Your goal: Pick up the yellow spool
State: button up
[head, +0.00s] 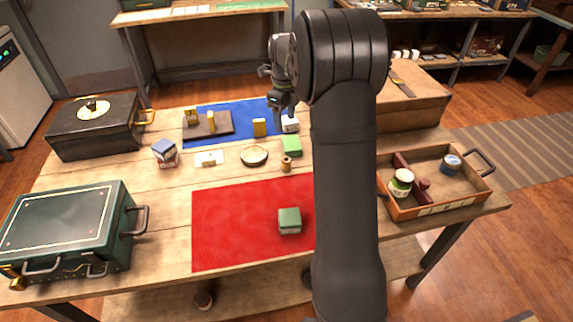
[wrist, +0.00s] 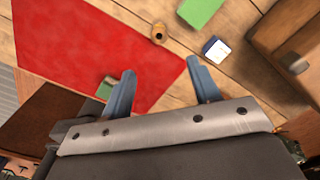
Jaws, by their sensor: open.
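The yellow spool (head: 286,163) is small, with a tan-brown look, and stands on the wooden table behind the red mat's far edge in the head view. In the wrist view the spool (wrist: 158,34) is beside the red mat, ahead of the fingertips and between their lines. My gripper (head: 281,108) hangs above the far part of the table, behind the spool in the head picture. In the wrist view its two fingers (wrist: 160,72) are spread wide with nothing between them. The gripper and spool are apart.
A green block (head: 291,146) lies close to the spool. A round dish (head: 254,156) is left of it. A green-topped box (head: 289,220) stands on the red mat (head: 230,225). The orange-rimmed tray (head: 437,207) is right. The red mat is mostly clear.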

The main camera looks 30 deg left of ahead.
send_over(286, 170)
jog(key=w+a, duration=0.1)
notch_tip(286, 170, down, 12)
jog(key=shift+f, duration=0.1)
jog(key=f, duration=0.4)
jog(key=shift+s+d, duration=0.15)
jog(key=shift+d, duration=0.2)
jog(key=shift+f, duration=0.6)
jog(key=c, duration=1)
jog(key=shift+c, duration=0.2)
jog(key=shift+r, duration=0.15)
